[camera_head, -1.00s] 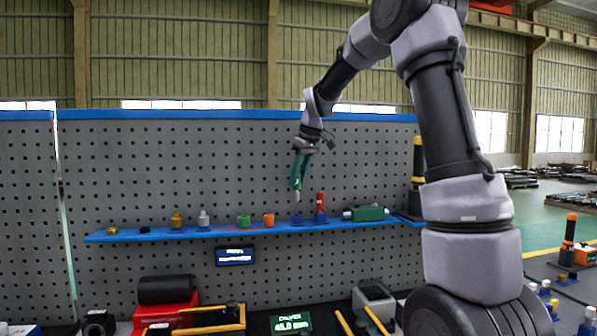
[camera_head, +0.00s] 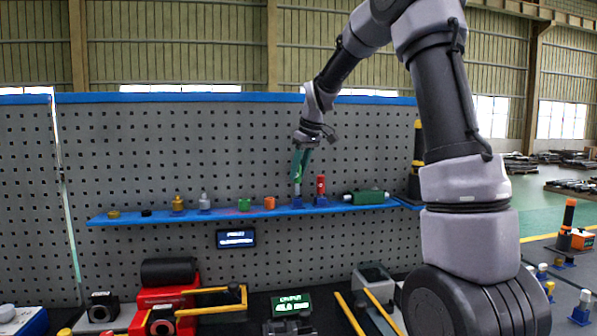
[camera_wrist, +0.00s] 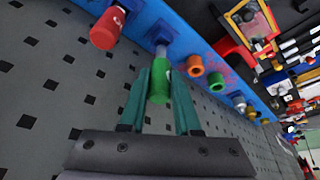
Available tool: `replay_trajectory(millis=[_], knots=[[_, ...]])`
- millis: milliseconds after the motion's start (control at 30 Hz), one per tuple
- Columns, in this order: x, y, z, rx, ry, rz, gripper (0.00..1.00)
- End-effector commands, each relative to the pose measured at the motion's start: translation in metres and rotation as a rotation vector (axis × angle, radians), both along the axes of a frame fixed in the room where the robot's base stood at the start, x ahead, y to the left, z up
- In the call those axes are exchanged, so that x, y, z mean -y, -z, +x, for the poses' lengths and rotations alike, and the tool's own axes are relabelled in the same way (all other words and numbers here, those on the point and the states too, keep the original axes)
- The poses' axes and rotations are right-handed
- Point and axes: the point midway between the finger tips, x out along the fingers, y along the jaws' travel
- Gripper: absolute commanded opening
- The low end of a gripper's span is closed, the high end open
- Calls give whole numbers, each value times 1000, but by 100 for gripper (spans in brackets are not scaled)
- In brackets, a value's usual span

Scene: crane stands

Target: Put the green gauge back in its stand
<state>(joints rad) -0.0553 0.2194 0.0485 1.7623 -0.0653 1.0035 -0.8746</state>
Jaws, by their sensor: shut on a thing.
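My gripper (camera_head: 299,168) has teal fingers and is shut on the green gauge (camera_wrist: 158,88). The gauge's green handle is between the fingers, and its grey shaft points down at the shelf. A blue stand (camera_head: 297,202) sits on the shelf directly under it; it also shows in the wrist view (camera_wrist: 158,34). The shaft's tip is at the top of this stand and looks in line with it. I cannot tell how far the tip is inside. A red gauge (camera_head: 320,186) stands upright in the neighbouring blue stand, close on the right.
The blue shelf (camera_head: 150,217) runs along the grey pegboard (camera_head: 200,140). An orange ring (camera_head: 269,203) and a green ring (camera_head: 244,205) are to the left. A green cylinder-shaped tool (camera_head: 366,197) lies to the right. Yellow-handled equipment is on the bench below.

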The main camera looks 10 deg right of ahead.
Motion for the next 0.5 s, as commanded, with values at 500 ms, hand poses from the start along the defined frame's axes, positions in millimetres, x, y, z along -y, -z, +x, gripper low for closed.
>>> replay_trajectory(millis=[500], knots=[[0,19,0,-1,0,1,0]])
